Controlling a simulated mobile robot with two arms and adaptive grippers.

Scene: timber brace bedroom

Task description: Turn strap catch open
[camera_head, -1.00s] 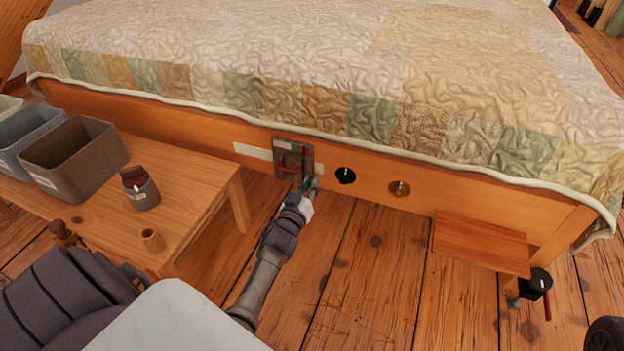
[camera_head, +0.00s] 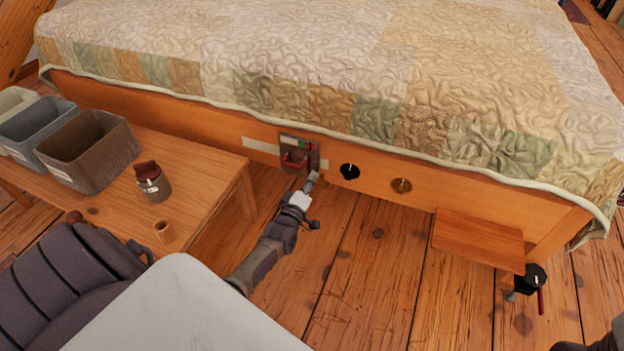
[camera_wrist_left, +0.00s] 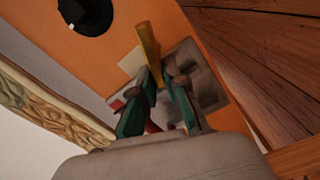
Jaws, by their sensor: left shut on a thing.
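The strap catch (camera_head: 285,165) is a dark grey plate with a red handle on the orange bed side board, with a small green and red strip at its top. My left gripper (camera_head: 315,177) reaches up to its lower right edge. In the left wrist view, the green fingers of my left gripper (camera_wrist_left: 160,100) are close around a part of the strap catch (camera_wrist_left: 205,85), with red showing between them. A yellow bar (camera_wrist_left: 148,50) stands just beyond the fingers. Which part is gripped is partly hidden by the fingers.
A black knob (camera_head: 350,171) and a brass knob (camera_head: 401,185) sit right of the catch. A low wooden table (camera_head: 205,175) with bins and a jar (camera_head: 153,183) stands left. A wooden shelf (camera_head: 478,240) and black clamp (camera_head: 535,276) are at right. Floor between is clear.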

